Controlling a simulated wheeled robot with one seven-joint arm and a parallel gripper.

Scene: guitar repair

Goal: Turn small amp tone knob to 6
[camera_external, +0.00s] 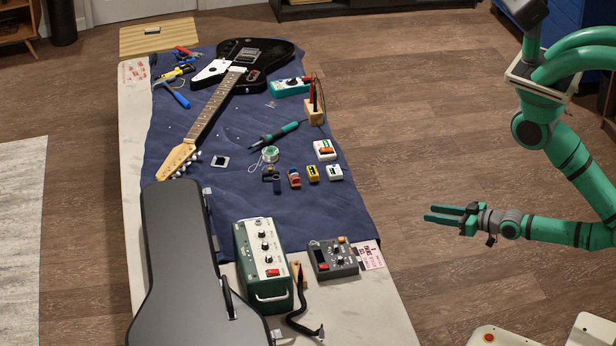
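The small amp (243,262) is a green box with a pale control panel, a carry handle and a red switch. It stands on the near part of the table, just right of the guitar case. Several dark round knobs (266,246) run in a row along its panel. Their labels and pointer settings are too small to read, so I cannot tell which is the tone knob. My gripper (429,213) is in the air right of the table, well apart from the amp.
A black guitar case (178,260) lies left of the amp. A grey pedal (333,258) with small knobs sits close on its right, and a black cable (301,305) lies in front. Small pedals, a soldering iron and a guitar (243,60) lie farther back on the blue mat (225,185).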

